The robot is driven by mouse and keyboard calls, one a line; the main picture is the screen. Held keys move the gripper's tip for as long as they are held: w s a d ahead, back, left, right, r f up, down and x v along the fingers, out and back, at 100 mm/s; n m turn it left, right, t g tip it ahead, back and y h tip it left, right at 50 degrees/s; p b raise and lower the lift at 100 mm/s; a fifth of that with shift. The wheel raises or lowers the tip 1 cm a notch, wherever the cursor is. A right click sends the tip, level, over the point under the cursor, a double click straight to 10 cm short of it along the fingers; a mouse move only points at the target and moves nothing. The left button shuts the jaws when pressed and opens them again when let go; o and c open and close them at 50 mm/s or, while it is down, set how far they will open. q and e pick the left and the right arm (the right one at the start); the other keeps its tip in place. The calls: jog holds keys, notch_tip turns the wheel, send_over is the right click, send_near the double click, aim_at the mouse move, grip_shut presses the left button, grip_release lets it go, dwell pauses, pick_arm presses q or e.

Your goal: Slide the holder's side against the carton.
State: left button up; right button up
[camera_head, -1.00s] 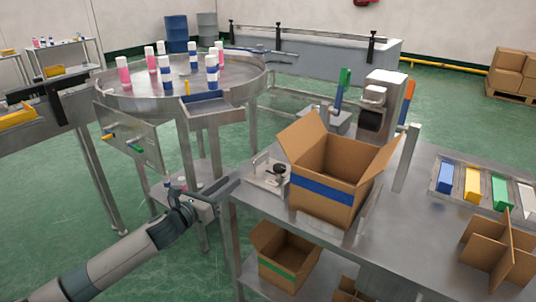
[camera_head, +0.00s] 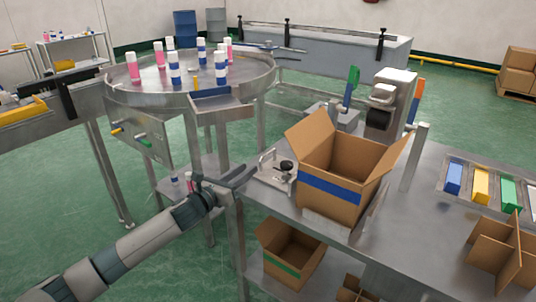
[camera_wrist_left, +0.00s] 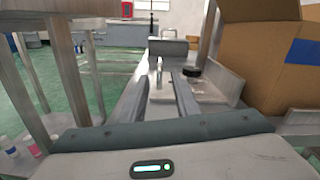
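The holder (camera_head: 277,174) is a metal fixture with a black knob and an upright handle. It lies on the steel table, just left of the open carton (camera_head: 336,197) with blue tape. In the left wrist view the holder (camera_wrist_left: 215,86) lies ahead of the fingers, with the carton (camera_wrist_left: 262,60) to its right. My left gripper (camera_head: 246,178) is at the table's left edge, beside the holder. Its fingers (camera_wrist_left: 161,98) are apart, with the upright handle seen between them; contact cannot be told. My right gripper is out of view.
A round turntable (camera_head: 150,93) with pink and blue bottles stands behind my left arm. A machine (camera_head: 388,105) stands behind the carton. A cardboard divider (camera_head: 497,258) and a tray of coloured blocks (camera_head: 447,188) are at right. The table between is clear.

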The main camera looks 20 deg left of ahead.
aim_at(263, 157)
pick_arm(q)
jog(key=x, duration=1.2)
jog(key=shift+w+d, duration=0.15)
jog(key=shift+w, duration=0.15)
